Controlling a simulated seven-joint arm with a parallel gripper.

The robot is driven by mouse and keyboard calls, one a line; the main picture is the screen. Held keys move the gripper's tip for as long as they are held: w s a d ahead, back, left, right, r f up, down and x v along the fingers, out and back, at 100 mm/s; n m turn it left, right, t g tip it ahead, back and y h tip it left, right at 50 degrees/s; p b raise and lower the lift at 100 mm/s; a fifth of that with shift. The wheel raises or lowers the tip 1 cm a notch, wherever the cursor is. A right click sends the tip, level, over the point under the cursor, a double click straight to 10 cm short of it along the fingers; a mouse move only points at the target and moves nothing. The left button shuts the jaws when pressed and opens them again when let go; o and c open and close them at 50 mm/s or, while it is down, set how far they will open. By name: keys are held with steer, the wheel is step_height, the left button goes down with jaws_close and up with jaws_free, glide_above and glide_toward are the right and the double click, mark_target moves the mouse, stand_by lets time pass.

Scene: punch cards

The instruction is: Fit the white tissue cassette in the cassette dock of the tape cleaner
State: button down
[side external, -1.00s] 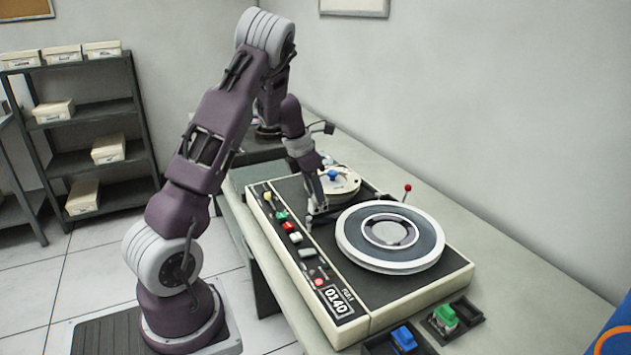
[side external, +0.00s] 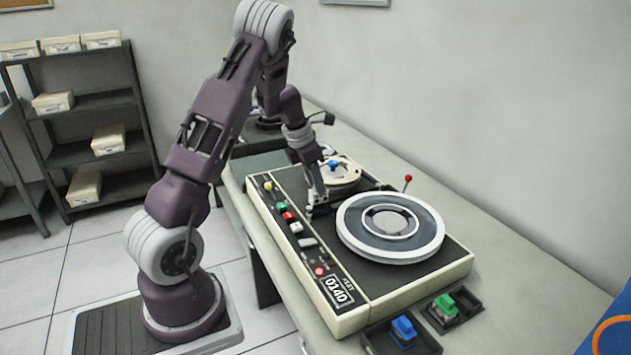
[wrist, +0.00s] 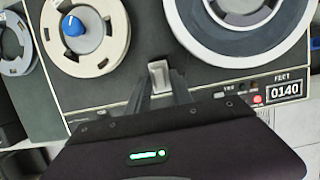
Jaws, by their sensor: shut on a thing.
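The tape cleaner (side external: 345,314) is a cream-edged machine with a black top on the bench. My gripper (side external: 316,208) is low over its top, between the two reels and beside the row of buttons. In the wrist view my gripper (wrist: 160,92) is shut on the small white tissue cassette (wrist: 159,70), which shows between the fingertips. The fingers hide its lower part. The cassette dock cannot be made out behind the fingers, and I cannot tell whether the cassette is seated.
A large grey-white reel (side external: 425,246) is close to the right of my gripper. A smaller cream reel with a blue knob (side external: 333,166) is behind. A red-tipped lever (side external: 408,178) stands up. Blue (side external: 403,331) and green (side external: 444,305) pieces sit in black trays in front.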

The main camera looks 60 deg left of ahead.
steer(key=shift+f, duration=1.75)
stand_by(0.3)
steer(key=c, duration=1.1)
jaws_free()
steer(key=c, duration=0.4)
steer(key=shift+r, duration=4.05)
